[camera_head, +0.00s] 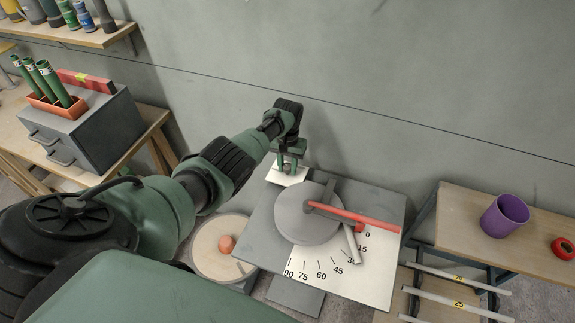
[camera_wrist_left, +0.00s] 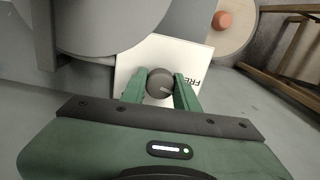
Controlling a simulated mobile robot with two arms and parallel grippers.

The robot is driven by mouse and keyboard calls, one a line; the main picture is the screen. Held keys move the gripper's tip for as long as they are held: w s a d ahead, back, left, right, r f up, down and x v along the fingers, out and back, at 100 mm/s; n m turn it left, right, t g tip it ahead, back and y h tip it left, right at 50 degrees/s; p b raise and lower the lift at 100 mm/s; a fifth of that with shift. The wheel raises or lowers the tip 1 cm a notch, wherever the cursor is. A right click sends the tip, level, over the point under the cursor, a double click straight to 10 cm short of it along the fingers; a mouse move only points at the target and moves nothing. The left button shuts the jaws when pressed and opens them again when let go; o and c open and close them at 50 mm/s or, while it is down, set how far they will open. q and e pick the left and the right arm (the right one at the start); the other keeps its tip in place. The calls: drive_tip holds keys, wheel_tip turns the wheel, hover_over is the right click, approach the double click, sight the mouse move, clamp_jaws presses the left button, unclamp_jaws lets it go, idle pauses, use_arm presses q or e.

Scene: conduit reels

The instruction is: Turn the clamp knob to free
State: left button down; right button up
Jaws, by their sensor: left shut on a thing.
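The clamp knob is a dark round knob (camera_wrist_left: 160,83) with a light pointer line, on a white label plate (camera_wrist_left: 150,52) in the left wrist view. Part of a word, "FRE", shows on the plate beside the right finger; the rest is hidden. My left gripper (camera_wrist_left: 160,92) is shut on the knob, one green finger on each side. In the head view my left gripper (camera_head: 290,165) reaches down to the label plate (camera_head: 287,174) at the back of the bender table; the knob is hidden there. The pointer line slants toward the right finger. My right gripper is not in view.
The grey bender table (camera_head: 268,215) carries a round disc (camera_head: 308,228), a red lever (camera_head: 350,213) and an angle scale (camera_head: 340,285). A reel with an orange hub (camera_head: 227,243) is left of it. A purple cup (camera_head: 505,215) stands on the right bench.

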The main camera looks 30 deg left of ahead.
sight(287, 165)
use_arm(q)
drive_tip(key=shift+w+r+n, duration=0.15)
drive_tip(key=shift+n, duration=1.05)
drive_tip(key=shift+a, duration=0.1)
drive_tip(key=c, duration=1.1)
unclamp_jaws()
drive_tip(key=shift+o, duration=0.2)
drive_tip(key=shift+p, duration=0.3)
wheel_tip(287, 165, up, 8)
drive_tip(key=shift+f+p, duration=0.15)
drive_tip(key=shift+p, duration=0.85)
